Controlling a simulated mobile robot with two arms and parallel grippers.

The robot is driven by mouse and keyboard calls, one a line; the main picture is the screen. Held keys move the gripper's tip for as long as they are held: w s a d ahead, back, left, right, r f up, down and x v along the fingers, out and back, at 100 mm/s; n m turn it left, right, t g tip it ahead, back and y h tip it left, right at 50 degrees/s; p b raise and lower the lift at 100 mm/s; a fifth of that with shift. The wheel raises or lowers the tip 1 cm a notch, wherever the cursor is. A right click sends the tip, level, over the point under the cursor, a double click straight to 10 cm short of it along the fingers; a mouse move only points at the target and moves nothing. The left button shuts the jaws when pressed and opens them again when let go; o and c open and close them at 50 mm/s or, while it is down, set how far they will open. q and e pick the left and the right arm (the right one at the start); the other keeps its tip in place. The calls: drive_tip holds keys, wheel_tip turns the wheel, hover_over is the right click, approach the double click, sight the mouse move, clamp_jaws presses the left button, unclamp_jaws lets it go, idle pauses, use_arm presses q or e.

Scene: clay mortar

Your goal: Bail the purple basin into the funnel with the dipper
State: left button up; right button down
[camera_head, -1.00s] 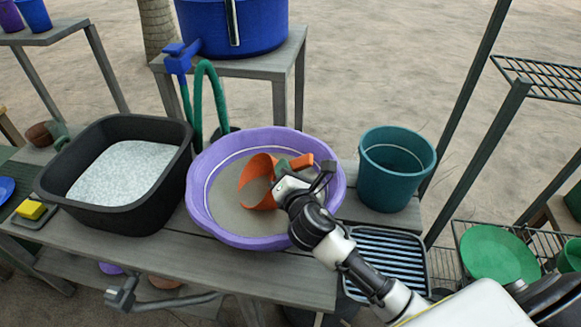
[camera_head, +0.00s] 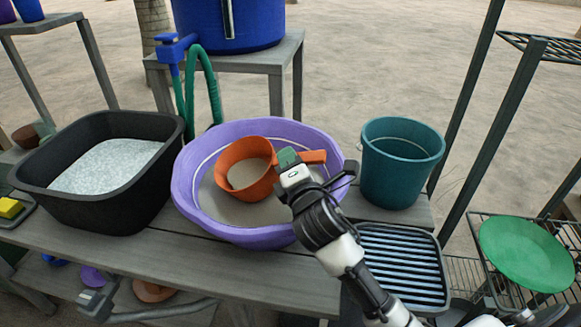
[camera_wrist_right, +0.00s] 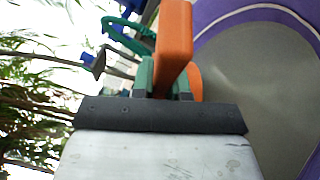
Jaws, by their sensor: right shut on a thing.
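The purple basin (camera_head: 190,190) stands on the grey bench and holds a grey-brown liquid. The orange dipper (camera_head: 240,180) is inside the basin, roughly upright with its mouth facing up. Its inside looks grey-brown, and I cannot tell how full it is. My right gripper (camera_head: 292,160) is shut on the dipper's handle (camera_head: 315,157), above the basin's right part. The right wrist view shows the orange handle (camera_wrist_right: 174,45) between green finger pads, with the basin (camera_wrist_right: 210,14) behind. I cannot make out a funnel. My left gripper is not in view.
A black tub (camera_head: 150,190) with pale speckled contents stands left of the basin. A teal bucket (camera_head: 400,165) stands close on the right, near a ribbed tray (camera_head: 395,265). A blue tank (camera_head: 230,25) with a green hose (camera_head: 212,85) is behind. A green dish (camera_head: 527,254) is far right.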

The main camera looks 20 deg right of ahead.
use_arm(q)
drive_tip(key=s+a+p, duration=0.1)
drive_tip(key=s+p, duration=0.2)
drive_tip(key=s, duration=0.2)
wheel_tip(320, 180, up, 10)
drive_tip(key=p, duration=1)
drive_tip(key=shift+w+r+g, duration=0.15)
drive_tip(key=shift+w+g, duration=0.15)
use_arm(e)
wheel_tip(320, 180, up, 6)
drive_tip(key=w+d+m+g, duration=0.1)
drive_tip(key=w+m, duration=0.1)
drive_tip(key=m, duration=0.3)
drive_tip(key=shift+w+d, duration=0.25)
drive_tip(key=shift+d, duration=0.15)
